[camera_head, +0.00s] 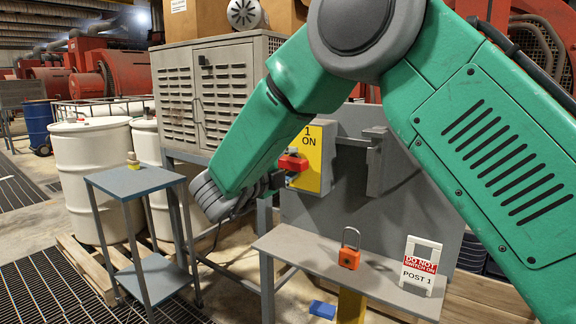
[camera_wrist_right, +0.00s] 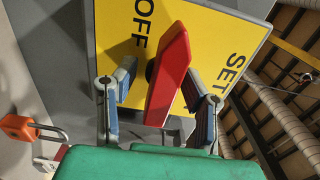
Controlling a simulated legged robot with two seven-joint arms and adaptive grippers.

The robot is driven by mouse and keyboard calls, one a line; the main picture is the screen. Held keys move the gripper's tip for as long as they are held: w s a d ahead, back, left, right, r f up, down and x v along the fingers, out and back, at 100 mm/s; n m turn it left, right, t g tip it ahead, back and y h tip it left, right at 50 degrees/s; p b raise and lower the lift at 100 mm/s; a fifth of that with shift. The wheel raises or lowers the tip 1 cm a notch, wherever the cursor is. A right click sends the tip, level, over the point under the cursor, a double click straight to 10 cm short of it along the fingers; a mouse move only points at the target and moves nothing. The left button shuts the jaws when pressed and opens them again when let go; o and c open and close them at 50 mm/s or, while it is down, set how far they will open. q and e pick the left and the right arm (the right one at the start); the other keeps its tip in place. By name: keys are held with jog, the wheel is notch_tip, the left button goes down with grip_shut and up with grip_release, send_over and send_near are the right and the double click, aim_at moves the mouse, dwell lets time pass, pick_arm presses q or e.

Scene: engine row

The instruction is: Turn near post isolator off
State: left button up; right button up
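The near post isolator is a yellow plate (camera_head: 314,155) marked "1" and "ON" on a grey post panel, with a red handle (camera_head: 292,163). In the right wrist view the plate (camera_wrist_right: 225,35) reads "OFF" and "SET", and the red handle (camera_wrist_right: 172,75) lies between these words. My right gripper (camera_head: 276,180) is at the handle, partly hidden by its own arm in the head view. Its fingers (camera_wrist_right: 160,80) stand on either side of the handle, with visible gaps. My left gripper is not in view.
An orange padlock (camera_head: 349,257) and a "DO NOT SWITCH ON, POST 1" tag (camera_head: 420,266) stand on a grey shelf (camera_head: 310,258) below. A small side table (camera_head: 135,180) bears a small yellowish object (camera_head: 132,161). White drums (camera_head: 92,170) and a louvred cabinet (camera_head: 215,90) stand behind.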

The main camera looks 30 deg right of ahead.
jog(key=v, duration=1.2)
jog(key=shift+w+f, duration=0.1)
jog(key=shift+f, duration=0.05)
